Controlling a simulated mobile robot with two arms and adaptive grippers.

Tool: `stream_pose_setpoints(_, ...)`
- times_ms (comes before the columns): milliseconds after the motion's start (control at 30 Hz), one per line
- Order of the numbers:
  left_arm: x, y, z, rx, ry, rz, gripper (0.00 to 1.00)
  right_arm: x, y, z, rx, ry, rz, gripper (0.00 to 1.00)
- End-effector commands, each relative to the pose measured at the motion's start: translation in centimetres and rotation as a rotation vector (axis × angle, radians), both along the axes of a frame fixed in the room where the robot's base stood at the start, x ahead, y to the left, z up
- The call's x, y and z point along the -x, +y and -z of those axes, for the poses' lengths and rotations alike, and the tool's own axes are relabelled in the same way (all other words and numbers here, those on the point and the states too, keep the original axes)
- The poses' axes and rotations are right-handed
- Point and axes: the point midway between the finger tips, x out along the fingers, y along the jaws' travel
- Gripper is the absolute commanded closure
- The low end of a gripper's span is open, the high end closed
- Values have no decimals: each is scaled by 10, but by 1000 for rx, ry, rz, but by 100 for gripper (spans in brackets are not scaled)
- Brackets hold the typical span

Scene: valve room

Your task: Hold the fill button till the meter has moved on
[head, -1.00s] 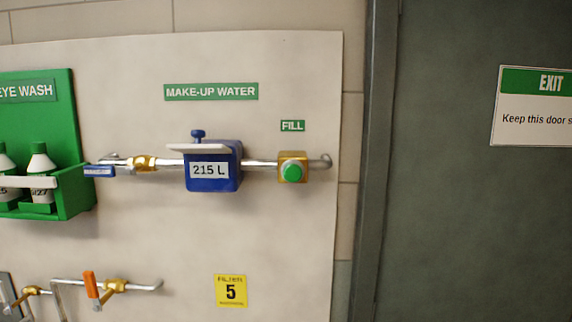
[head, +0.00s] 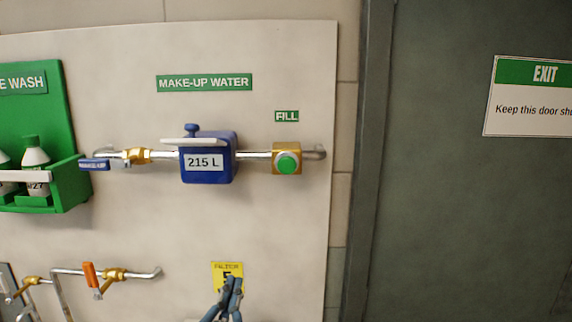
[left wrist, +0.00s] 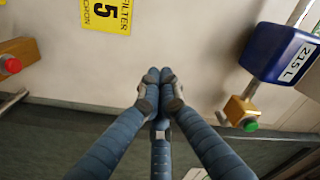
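The round green fill button (head: 287,163) sits on a brass block on the pipe, under the FILL label (head: 286,116). The blue meter (head: 208,173), to its left, reads 215 L and has its lid raised. My left gripper (head: 233,281) is at the bottom of the head view, below the meter and in front of the yellow filter label. Its fingertips are together with nothing between them. In the left wrist view the gripper (left wrist: 160,76) points at the wall, with the green button (left wrist: 250,126) and meter (left wrist: 278,52) to its right, apart from it. My right gripper is out of view.
A make-up valve (head: 136,156) is left of the meter. Eye-wash bottles stand in a green holder (head: 72,186). An orange-handled valve (head: 89,274) is lower left. A red button (left wrist: 11,65) shows in the left wrist view. A grey door (head: 460,220) is at the right.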

Motion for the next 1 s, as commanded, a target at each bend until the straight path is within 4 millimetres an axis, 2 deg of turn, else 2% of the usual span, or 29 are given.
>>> stream_pose_setpoints(33,1,-9,-26,-29,-69,16,100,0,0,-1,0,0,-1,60)
stream_pose_setpoints(100,5,-21,-58,-72,-161,38,100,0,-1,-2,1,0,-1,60)
stream_pose_setpoints(300,32,-57,-145,-195,-432,93,100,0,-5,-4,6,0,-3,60)
stream_pose_setpoints(400,50,-73,-177,-253,-548,115,100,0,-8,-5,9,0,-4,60)
stream_pose_setpoints(500,66,-87,-200,-298,-640,130,100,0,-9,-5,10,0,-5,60)
stream_pose_setpoints(700,85,-100,-221,-347,-735,144,100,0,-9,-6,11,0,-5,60)
stream_pose_setpoints(1000,87,-101,-223,-351,-744,146,100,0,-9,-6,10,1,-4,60)
